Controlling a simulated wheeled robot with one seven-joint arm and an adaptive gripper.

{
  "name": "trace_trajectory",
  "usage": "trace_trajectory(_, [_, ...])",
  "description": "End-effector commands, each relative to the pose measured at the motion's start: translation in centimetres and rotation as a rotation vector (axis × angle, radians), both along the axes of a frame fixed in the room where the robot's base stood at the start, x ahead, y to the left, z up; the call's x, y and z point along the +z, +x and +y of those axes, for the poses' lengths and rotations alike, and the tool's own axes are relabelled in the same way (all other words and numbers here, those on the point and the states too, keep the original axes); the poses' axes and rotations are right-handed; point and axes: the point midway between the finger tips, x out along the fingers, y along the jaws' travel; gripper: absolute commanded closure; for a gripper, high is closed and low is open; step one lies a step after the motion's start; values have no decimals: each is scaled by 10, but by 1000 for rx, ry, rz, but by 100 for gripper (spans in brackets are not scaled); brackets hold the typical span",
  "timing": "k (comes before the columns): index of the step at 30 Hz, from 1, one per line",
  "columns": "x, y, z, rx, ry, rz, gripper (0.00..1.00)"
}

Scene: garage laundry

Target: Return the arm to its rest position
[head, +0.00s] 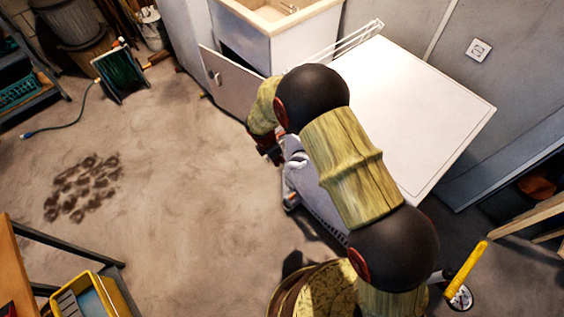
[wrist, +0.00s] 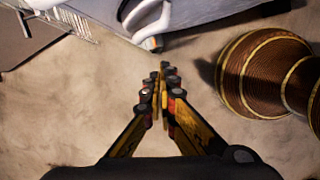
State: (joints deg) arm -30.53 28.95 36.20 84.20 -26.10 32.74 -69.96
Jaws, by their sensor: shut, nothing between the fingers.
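My arm reaches from the bottom right of the head view up to the middle, bent over at its dark joints. My gripper (wrist: 163,72) points down in the wrist view, its black and yellow fingers together with nothing between them. In the head view only a small dark part of it shows below the arm's far end, and its fingertips cannot be made out. Bare concrete floor (wrist: 110,85) lies under it. A white looped handle (wrist: 150,16) on a grey body is just beyond the fingertips in the wrist view.
A white appliance (head: 420,105) with a flat top stands right of my arm. A sink cabinet (head: 300,45) has its door (head: 232,88) swung open near the arm. A yellow bin (head: 108,292) is at the lower left. Open floor (head: 180,180) with a dark stain lies left.

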Motion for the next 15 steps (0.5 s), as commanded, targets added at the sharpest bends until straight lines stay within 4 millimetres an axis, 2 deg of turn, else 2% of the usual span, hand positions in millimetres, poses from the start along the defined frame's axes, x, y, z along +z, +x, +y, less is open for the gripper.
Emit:
trace_trajectory(4, [11,-2,2,1,-1,1,100])
trace_trajectory(11, [11,-2,2,-3,0,0,100])
trace_trajectory(15, [11,-3,1,-73,4,-10,100])
